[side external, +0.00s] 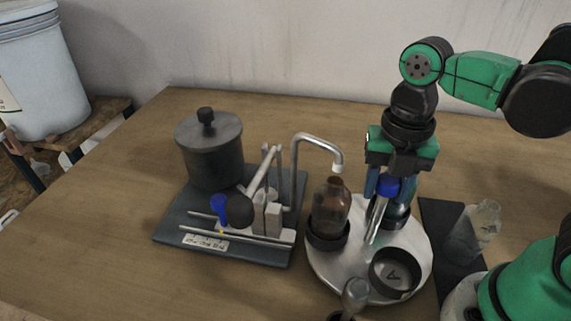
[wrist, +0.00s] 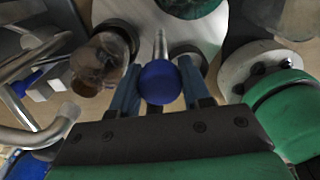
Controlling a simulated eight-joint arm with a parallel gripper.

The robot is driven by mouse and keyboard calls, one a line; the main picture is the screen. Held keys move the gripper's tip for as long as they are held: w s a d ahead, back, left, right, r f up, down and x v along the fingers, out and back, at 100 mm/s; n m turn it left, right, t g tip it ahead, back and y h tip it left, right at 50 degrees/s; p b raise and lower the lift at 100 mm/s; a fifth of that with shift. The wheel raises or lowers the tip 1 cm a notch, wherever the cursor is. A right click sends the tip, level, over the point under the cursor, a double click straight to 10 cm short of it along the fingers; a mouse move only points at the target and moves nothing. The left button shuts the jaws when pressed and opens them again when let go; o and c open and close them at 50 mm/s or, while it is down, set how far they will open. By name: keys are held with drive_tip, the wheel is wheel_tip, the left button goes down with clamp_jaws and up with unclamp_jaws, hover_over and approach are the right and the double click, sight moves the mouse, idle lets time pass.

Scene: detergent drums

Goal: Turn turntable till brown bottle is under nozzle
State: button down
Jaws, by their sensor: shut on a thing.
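The brown bottle (side external: 331,207) stands upright in a dark holder on the white turntable (side external: 347,276). The white-tipped nozzle (side external: 337,167) on a bent silver pipe is just above the bottle's mouth, seemingly close to over it; exact alignment is hard to tell. My gripper (side external: 386,190) is shut on the blue-topped handle (side external: 387,184), whose silver rod slants down to the turntable. In the wrist view the blue knob (wrist: 158,83) sits between my fingers. The bottle (wrist: 97,66) is left of them there, and the pipe (wrist: 45,130) is below left.
An empty dark holder (side external: 396,274) is at the turntable's front. A dark base (side external: 171,233) left of it carries a lidded pot (side external: 211,155) and a blue-tipped lever. A clear bottle (side external: 472,235) stands on a dark mat at right.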

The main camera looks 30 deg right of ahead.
drive_tip(key=c, duration=0.5)
unclamp_jaws()
drive_tip(key=shift+r, duration=3.5)
